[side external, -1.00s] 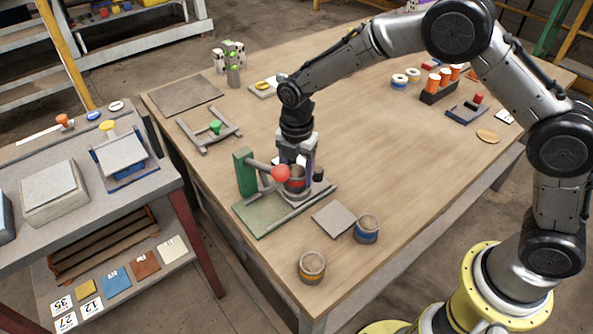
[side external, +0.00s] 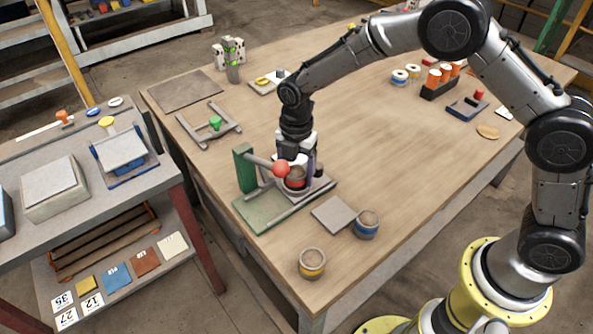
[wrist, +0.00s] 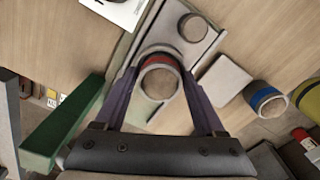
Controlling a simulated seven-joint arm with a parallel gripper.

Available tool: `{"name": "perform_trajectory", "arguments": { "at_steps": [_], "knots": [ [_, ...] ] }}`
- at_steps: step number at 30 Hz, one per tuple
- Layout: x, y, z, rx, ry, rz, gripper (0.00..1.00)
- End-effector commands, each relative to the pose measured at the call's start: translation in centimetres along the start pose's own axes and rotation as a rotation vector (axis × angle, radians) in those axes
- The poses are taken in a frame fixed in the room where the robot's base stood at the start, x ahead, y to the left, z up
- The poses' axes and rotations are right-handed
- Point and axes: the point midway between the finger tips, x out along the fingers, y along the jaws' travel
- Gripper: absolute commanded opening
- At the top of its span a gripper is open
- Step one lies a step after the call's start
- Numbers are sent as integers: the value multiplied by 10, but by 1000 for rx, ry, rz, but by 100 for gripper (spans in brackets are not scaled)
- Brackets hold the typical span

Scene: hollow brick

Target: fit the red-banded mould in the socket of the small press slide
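The red-banded mould (side external: 296,182) is a grey round cup with a red band; in the wrist view it (wrist: 160,84) lies between my purple fingers. My gripper (wrist: 159,80) appears shut on its sides, though finger contact is partly hidden. The small press slide (side external: 262,214) has a green base and upright, grey rails and a red ball handle (side external: 281,169). A pale round collar, the socket (wrist: 158,49), shows around the mould's banded end. The mould is at the socket; I cannot tell how deep it sits. The handle partly hides it in the side view.
A blue-banded mould (side external: 367,224) and a yellow-banded mould (side external: 312,263) stand near the front edge, by a flat grey plate (side external: 334,214). A short dark post (side external: 319,170) stands just right of my gripper. The table's middle right is clear.

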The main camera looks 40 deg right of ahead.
Motion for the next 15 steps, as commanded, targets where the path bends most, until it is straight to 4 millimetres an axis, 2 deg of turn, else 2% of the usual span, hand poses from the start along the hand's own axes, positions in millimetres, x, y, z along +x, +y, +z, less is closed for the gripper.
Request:
{"name": "perform_trajectory", "arguments": {
  "at_steps": [1, 3, 11, 15],
  "knots": [
    [0, 0, 0, 0, 0, 0, 83],
    [0, 0, 0, 0, 0, -1, 96],
    [2, -2, 0, 0, 1, -6, 96],
    [-4, -1, 0, 0, 1, -3, 96]
  ]
}}
